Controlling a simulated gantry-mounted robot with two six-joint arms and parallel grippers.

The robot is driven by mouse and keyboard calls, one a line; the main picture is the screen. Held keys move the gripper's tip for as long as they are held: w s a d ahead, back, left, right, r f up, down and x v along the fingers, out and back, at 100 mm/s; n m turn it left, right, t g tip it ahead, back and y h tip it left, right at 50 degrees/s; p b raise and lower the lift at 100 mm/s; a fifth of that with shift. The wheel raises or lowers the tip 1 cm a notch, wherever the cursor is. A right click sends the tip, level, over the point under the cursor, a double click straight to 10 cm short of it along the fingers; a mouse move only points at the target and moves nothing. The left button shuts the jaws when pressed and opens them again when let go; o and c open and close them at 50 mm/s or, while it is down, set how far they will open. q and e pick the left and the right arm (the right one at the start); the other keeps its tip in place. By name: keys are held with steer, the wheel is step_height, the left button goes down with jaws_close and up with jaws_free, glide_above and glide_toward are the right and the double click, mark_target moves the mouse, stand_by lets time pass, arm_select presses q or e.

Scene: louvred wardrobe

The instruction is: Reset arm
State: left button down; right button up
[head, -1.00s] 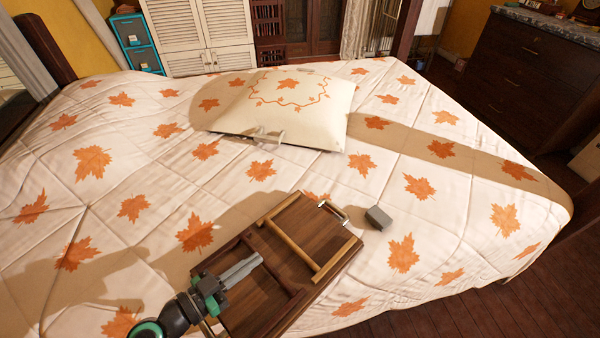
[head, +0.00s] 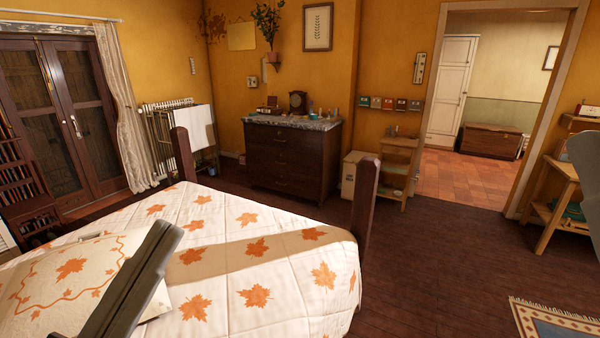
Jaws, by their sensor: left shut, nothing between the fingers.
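My left gripper (head: 166,236) rises from the lower left, large and close to the camera. Its long dark fingers are together with nothing between them. The bed (head: 255,258) has a white quilt with orange maple leaves. My right gripper is not in view.
A dark wooden bedpost (head: 362,212) stands at the bed's corner. Behind are a dark dresser (head: 295,165), a small wooden stand (head: 398,170) and a drying rack (head: 180,140). Dark floor (head: 430,270) lies open on the right, towards a doorway and a patterned rug (head: 555,322).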

arm_select(q)
steer(key=s+a+r+n+t+y+p, duration=0.1)
steer(key=a+r+n+t+y, duration=0.1)
steer(key=r+n+y, duration=0.3)
steer(key=s+a+r+n+t+y+p, duration=0.1)
steer(key=s+a+r+n+t+y, duration=0.2)
steer(key=r+n, duration=0.35)
step_height(320, 180, up, 36)
steer(key=w+p, duration=0.1)
steer(key=p, duration=3.5)
steer(key=shift+w+d+r+g, duration=0.15)
steer(key=shift+w+d+g, duration=0.05)
steer(key=shift+g, duration=0.1)
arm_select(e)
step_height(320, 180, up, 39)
arm_select(q)
steer(key=shift+m, duration=0.25)
